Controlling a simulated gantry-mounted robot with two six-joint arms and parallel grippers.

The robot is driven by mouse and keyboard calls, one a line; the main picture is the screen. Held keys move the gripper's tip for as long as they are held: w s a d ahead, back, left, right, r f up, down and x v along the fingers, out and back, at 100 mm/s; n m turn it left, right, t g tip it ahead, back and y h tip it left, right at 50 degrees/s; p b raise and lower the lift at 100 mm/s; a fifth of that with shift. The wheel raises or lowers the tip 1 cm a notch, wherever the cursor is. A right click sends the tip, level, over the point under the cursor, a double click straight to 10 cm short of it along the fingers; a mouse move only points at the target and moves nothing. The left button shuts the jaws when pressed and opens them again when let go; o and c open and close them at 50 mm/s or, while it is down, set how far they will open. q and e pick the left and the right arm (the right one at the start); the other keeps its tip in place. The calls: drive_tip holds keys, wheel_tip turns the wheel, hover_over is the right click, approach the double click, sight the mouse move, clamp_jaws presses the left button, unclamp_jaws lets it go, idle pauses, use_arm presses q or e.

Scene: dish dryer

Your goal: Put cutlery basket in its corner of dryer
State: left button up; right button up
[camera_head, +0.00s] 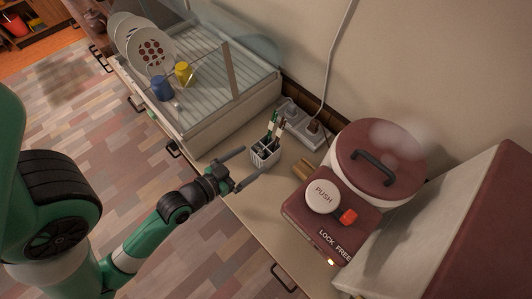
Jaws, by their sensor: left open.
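The dish dryer (224,114) is a pale tray with a wire rack and clear walls. My left gripper (251,166) is open, its two fingers pointing toward the basket from the left, one above and one below. I cannot tell whether a finger touches it. My right gripper is not in view.
The rack holds upright plates (151,53), a blue mug (162,89) and a yellow mug (184,73). A power strip (303,126) lies behind the basket. A red box with a push button (323,196) and a lidded pot (381,160) stand to the right.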

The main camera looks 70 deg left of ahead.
sight(266, 154)
use_arm(q)
drive_tip(key=shift+w+a+f, duration=0.1)
drive_tip(key=shift+w, duration=0.05)
drive_tip(key=x, duration=0.5)
drive_tip(key=shift+a+b, duration=0.1)
drive_tip(key=shift+b, duration=0.3)
clamp_jaws()
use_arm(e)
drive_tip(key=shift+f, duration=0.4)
use_arm(q)
drive_tip(key=shift+r, duration=0.35)
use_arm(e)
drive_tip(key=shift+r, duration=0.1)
